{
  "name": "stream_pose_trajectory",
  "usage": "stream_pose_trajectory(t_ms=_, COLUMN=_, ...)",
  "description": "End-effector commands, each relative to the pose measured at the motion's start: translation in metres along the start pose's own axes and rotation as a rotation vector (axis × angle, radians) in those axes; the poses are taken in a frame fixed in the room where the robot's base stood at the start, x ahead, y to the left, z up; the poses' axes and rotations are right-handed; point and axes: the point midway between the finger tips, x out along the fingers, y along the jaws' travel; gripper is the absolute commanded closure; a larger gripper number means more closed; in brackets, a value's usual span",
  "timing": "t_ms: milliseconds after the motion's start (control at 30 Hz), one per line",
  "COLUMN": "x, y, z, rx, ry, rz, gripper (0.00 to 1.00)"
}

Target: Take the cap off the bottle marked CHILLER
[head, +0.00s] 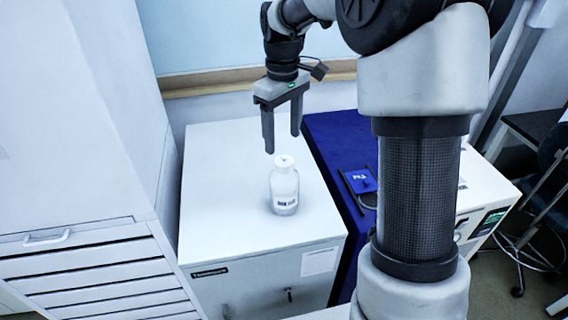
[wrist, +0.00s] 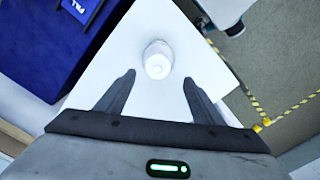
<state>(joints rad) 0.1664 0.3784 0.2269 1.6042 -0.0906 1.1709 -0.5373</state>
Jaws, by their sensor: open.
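A white bottle (head: 284,190) stands upright on top of a white cabinet (head: 225,165). Its white cap (head: 285,162) is on it. A small dark label shows on its front, too small to read, so I cannot tell whether it says CHILLER. My gripper (head: 283,145) is open and empty, pointing down above and behind the bottle, apart from it. In the wrist view the bottle is seen from above, with its cap (wrist: 157,66) ahead of and between the two open fingers (wrist: 158,88).
A blue-covered surface (head: 335,135) with a dark-framed blue item (head: 361,181) lies right of the cabinet. A tall white drawer unit (head: 95,270) stands at left. A white instrument (head: 485,205) is at right. The cabinet top around the bottle is clear.

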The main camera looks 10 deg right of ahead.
Motion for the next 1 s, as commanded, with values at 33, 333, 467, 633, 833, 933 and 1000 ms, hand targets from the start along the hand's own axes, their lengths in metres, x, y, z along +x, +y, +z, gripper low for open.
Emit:
stream_pose_trajectory(t_ms=33, x=0.008, y=0.000, z=0.000, rx=0.000, ry=-0.001, rz=-0.001, gripper=0.39)
stream_pose_trajectory(t_ms=333, x=0.032, y=0.001, z=0.001, rx=0.001, ry=-0.001, rz=-0.001, gripper=0.39)
stream_pose_trajectory(t_ms=467, x=0.052, y=0.004, z=0.003, rx=0.001, ry=-0.001, rz=-0.002, gripper=0.39)
stream_pose_trajectory(t_ms=633, x=0.070, y=0.004, z=0.003, rx=0.000, ry=0.001, rz=0.000, gripper=0.39)
stream_pose_trajectory(t_ms=833, x=0.073, y=0.004, z=0.002, rx=0.000, ry=0.002, rz=0.001, gripper=0.39)
stream_pose_trajectory(t_ms=933, x=0.073, y=0.004, z=0.002, rx=0.000, ry=0.002, rz=0.001, gripper=0.44)
stream_pose_trajectory(t_ms=1000, x=0.072, y=0.004, z=0.002, rx=0.000, ry=0.002, rz=0.001, gripper=0.55)
